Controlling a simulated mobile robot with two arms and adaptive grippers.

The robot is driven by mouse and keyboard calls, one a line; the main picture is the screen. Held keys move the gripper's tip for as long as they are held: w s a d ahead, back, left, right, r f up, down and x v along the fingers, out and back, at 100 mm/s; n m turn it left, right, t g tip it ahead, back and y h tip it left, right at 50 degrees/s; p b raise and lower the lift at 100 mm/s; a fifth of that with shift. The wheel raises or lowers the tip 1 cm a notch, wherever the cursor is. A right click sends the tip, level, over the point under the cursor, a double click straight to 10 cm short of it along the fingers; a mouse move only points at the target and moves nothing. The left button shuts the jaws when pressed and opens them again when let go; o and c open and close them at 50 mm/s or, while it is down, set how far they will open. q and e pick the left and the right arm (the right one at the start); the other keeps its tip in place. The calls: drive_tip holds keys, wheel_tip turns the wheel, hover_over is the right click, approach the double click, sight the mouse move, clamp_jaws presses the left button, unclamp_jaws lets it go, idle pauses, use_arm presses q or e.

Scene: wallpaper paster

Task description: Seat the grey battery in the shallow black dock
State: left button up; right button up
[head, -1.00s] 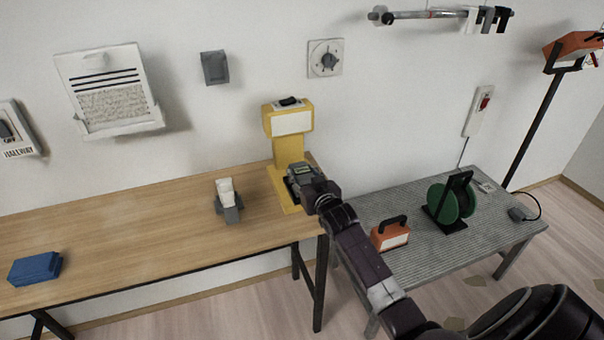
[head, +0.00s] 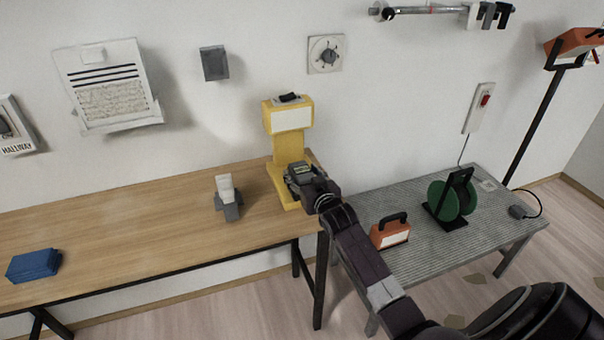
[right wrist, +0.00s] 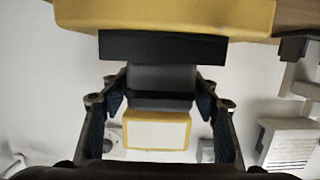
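The yellow stand (head: 289,148) is at the right end of the wooden table. The shallow black dock (right wrist: 163,47) lies on its yellow base, at the top of the right wrist view. The grey battery (right wrist: 160,84) is between the fingers of my right gripper (right wrist: 160,100), and its far end meets the dock's edge in that view. Whether it is fully seated I cannot tell. The pads appear to touch both sides of the battery. In the head view the gripper (head: 300,180) is over the stand's base and hides much of the dock. My left gripper is not in view.
A grey holder with a white item (head: 228,200) and a blue box (head: 34,265) are on the wooden table (head: 140,235). An orange lamp (head: 390,232) and a green reel (head: 452,200) are on the grey ridged table (head: 420,250). The wooden table's middle is clear.

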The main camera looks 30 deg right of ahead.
drive_tip(key=shift+o, duration=0.3)
drive_tip(key=shift+f, duration=0.2)
drive_tip(key=v, duration=1.2)
drive_tip(key=shift+r, duration=0.25)
